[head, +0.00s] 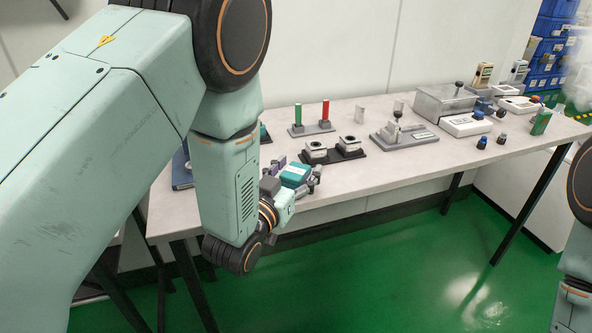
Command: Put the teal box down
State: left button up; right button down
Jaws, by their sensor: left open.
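The teal box (295,173) is near the front left edge of the table (370,181), its teal top face showing. My left gripper (299,178) is open around the box, with a finger on either side. Whether the fingers touch it is too small to tell. The box appears to rest on the tabletop, though its underside is hidden by the gripper. My right gripper is out of view; only part of my right arm shows at the right edge.
Behind the box stand a black holder with two round sockets (333,152) and a stand with green and red cylinders (312,123). A grey press-like fixture (403,133), a grey metal box (443,100) and white testers (465,125) are further right. The front middle of the table is clear.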

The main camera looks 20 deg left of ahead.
pick_arm(q)
jog(key=shift+r, duration=0.1)
jog(key=shift+s+r, duration=0.1)
jog(key=shift+s, duration=0.05)
jog(key=s+a+p, duration=0.2)
jog(key=s, duration=0.9)
jog(key=shift+s, duration=0.25)
jog(key=shift+a, duration=0.1)
